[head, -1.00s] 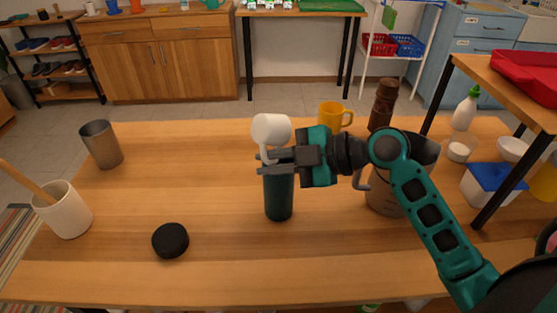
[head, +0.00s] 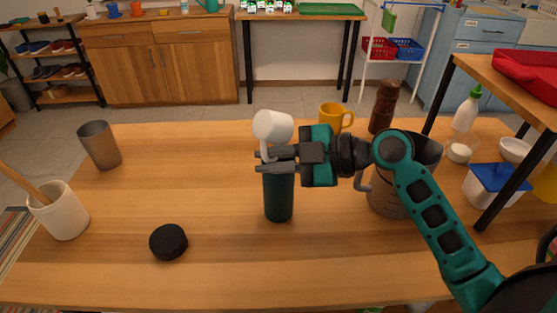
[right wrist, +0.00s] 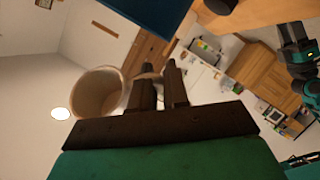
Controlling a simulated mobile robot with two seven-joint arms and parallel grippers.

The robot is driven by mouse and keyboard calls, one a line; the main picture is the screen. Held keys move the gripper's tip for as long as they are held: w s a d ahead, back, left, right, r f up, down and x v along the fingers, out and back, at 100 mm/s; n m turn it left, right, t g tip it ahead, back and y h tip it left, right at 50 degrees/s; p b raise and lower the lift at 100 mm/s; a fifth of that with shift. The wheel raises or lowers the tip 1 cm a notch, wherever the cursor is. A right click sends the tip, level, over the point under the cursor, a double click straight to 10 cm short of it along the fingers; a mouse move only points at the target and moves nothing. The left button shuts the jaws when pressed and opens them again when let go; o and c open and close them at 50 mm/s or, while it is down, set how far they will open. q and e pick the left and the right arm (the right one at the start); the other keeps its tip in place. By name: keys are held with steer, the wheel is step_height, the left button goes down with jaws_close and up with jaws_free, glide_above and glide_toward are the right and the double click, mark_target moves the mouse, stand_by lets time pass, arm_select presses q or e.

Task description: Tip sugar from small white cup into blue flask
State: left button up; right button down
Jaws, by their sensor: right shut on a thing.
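The small white cup (head: 272,127) is tilted well over on its side above the blue flask (head: 279,196), with its handle pointing down. My right gripper (head: 268,160) is shut on the cup's handle, just over the flask's top, and hides the flask's mouth. The flask is dark blue-green and stands upright on the table. The right wrist view shows the cup's open end (right wrist: 99,94) beside the fingers (right wrist: 160,88). Whether sugar is inside or falling cannot be made out. My left gripper does not show in the head view.
A black round lid (head: 168,242) lies front left on the wooden table (head: 200,180). A metal tumbler (head: 100,145) and a crock (head: 60,211) stand at the left. A yellow mug (head: 332,116), a brown mill (head: 384,106) and a large jug (head: 384,195) stand at the right.

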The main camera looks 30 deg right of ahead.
arm_select(q)
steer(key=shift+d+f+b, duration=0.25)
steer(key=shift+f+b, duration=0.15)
steer(key=shift+b, duration=0.15)
arm_select(e)
steer(key=shift+f, duration=0.2)
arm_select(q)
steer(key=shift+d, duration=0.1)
arm_select(e)
steer(key=shift+y, duration=0.3)
steer(key=shift+f+b, duration=0.1)
steer(key=shift+b, duration=0.2)
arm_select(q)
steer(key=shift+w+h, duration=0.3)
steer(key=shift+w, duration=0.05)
arm_select(e)
steer(key=shift+f+m, duration=0.1)
steer(key=shift+m, duration=0.2)
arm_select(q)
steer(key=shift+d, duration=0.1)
